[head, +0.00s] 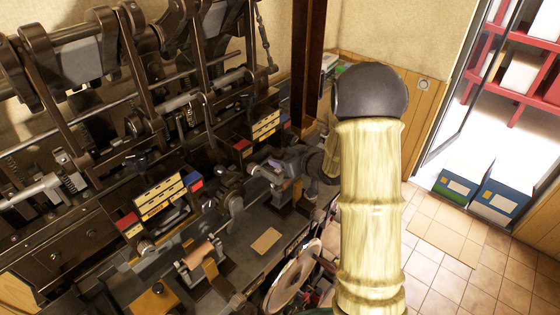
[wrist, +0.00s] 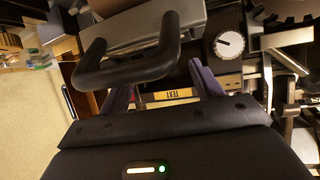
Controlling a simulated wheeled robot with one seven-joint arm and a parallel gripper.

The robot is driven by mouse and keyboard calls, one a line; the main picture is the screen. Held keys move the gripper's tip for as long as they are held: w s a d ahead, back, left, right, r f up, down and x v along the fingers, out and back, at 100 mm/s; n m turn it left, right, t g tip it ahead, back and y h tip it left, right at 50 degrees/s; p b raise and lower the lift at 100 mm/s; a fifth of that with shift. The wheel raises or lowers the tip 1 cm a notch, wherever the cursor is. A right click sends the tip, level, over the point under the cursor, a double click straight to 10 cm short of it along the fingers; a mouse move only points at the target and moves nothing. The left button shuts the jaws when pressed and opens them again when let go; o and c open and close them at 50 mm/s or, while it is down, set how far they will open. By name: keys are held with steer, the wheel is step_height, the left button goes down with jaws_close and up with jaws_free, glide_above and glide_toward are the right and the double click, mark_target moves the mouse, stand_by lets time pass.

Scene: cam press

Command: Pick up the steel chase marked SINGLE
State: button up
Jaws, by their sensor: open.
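My gripper (wrist: 163,85) is open, with its two purplish fingers apart and nothing held between them. In the wrist view a yellow label (wrist: 173,95) reading TEXT, upside down, shows in the gap between the fingers, beyond them. In the head view my gripper (head: 272,170) is at the bench, just in front of a small rack with white and yellow strips (head: 266,125). A similar rack (head: 160,194) stands farther left. The strips' lettering is too small to read in the head view. I cannot make out a steel chase marked SINGLE in either view.
A large dark machine (head: 90,115) with rods, springs and levers fills the left. A round dial (wrist: 229,43) is right of my fingers. Tiled floor and boxes (head: 497,195) lie at right.

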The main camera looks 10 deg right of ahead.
mark_target(280, 154)
steer(key=shift+w+a+p, duration=0.15)
steer(key=shift+w+p, duration=0.2)
steer(key=shift+p, duration=0.15)
steer(key=shift+p+x, duration=1.3)
steer(key=shift+x, duration=0.95)
steer(key=shift+c, duration=0.5)
jaws_close()
steer(key=shift+r, duration=0.15)
